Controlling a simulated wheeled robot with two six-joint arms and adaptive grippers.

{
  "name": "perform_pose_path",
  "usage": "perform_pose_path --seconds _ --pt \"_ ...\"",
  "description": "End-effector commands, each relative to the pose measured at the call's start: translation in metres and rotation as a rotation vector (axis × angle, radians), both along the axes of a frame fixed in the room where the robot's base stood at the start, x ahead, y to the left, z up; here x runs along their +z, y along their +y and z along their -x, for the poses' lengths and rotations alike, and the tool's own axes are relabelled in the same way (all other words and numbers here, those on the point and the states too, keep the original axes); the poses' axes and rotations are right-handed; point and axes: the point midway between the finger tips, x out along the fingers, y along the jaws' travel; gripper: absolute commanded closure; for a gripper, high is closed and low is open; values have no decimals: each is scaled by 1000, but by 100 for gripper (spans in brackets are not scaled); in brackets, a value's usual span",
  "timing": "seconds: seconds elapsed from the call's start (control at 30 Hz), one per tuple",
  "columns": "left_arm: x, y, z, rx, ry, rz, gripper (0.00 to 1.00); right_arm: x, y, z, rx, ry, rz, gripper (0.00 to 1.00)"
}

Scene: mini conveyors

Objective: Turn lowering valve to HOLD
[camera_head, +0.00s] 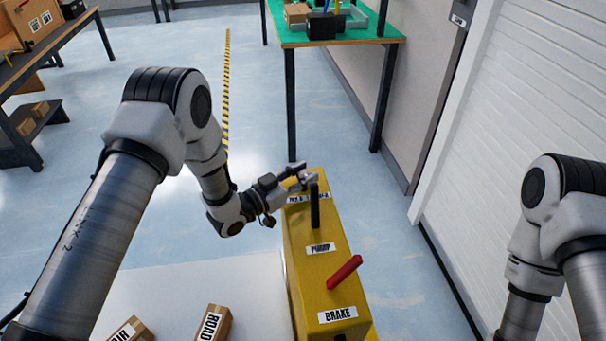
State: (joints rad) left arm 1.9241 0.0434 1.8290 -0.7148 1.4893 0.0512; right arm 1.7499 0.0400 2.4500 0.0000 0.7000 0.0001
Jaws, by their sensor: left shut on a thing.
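A yellow control box (307,270) stands in the lower middle. It carries a black upright lever (315,208) above the PUMP label (321,248) and a red tilted lever (345,272) above the BRAKE label (338,314). Two small labels at its far end are partly covered and too small to read surely. My left gripper (299,181) is at that far end, shut on a small yellow piece that looks like the valve handle. The fingers hide most of the valve, so its setting cannot be told. My right gripper is out of view.
Cartons (213,323) lie on a pale surface left of the yellow box. A green-topped table (345,41) with bins stands behind. A white slatted door (530,110) is at the right.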

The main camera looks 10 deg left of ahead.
Motion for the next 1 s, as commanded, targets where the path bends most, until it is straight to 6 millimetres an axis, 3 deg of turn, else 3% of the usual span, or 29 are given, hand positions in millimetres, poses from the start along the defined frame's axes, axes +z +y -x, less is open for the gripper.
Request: perform_pose_path --seconds 0.37,1.0 --pt "-2 1 -1 -193 -4 -2 99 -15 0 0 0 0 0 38" --pt "-6 1 -3 -779 -4 -6 99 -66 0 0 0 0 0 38"
